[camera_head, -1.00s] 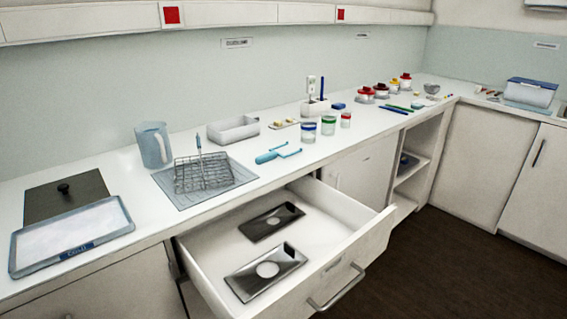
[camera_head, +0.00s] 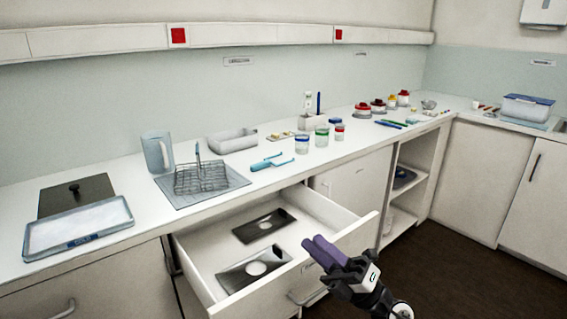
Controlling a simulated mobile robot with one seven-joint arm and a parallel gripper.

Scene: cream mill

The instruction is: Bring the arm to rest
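My gripper (camera_head: 312,242) is in the lower right of the head view, with purple fingers and a black body. Its two fingers lie side by side against each other, with nothing visible between them. They point up and to the left, and in the picture they overlap the right part of the open drawer's front (camera_head: 345,243). I cannot tell how far above or in front of the drawer they are. The rest of my arm runs out of the picture at the bottom.
The pulled-out drawer holds two dark metal plates with round holes (camera_head: 264,225) (camera_head: 254,268). On the counter (camera_head: 245,198) above stand a wire basket (camera_head: 201,177), a jug (camera_head: 157,151), a tray (camera_head: 78,226) and several small jars. The dark floor (camera_head: 440,270) at right is clear.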

